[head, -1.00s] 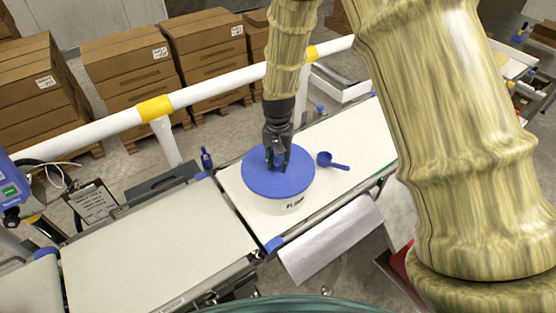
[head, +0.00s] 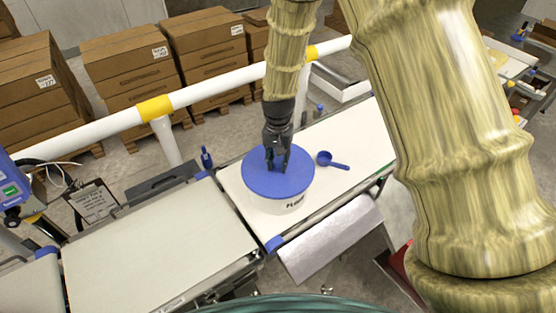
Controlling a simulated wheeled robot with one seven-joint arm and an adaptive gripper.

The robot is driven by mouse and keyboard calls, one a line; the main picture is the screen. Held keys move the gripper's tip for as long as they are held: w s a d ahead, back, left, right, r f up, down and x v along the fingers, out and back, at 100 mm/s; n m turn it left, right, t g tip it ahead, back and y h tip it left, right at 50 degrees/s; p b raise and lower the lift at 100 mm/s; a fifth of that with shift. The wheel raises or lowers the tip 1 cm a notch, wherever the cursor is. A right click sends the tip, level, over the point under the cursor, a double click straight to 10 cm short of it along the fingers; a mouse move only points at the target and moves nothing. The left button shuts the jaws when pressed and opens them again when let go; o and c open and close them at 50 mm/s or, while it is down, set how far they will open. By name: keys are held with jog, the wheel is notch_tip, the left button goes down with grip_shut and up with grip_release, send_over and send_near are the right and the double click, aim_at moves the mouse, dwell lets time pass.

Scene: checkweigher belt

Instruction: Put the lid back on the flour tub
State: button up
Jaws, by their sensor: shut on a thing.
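The blue round lid (head: 292,183) lies over the top of the white flour tub (head: 291,206), covering its opening in the head view. The tub stands upright on the white belt, with part of its dark lettering showing on the front. My gripper (head: 277,166) points down onto the middle of the lid, its dark fingers shut on the lid's grip, which they mostly hide. I cannot tell from this angle whether the lid is pressed fully down all round.
A blue scoop (head: 332,161) lies on the belt (head: 352,138) just right of the tub. A wider belt section (head: 155,245) to the left is bare. A white rail (head: 207,93) with yellow bands runs behind. Stacked brown boxes (head: 128,65) stand beyond it.

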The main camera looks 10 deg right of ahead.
dwell(0.3)
jog(key=o, duration=1.1)
jog(key=shift+o, duration=0.2)
jog(key=o, duration=0.5)
jog(key=shift+r, duration=0.15)
jog(key=shift+r+p, duration=2.15)
jog(key=shift+r, duration=1.2)
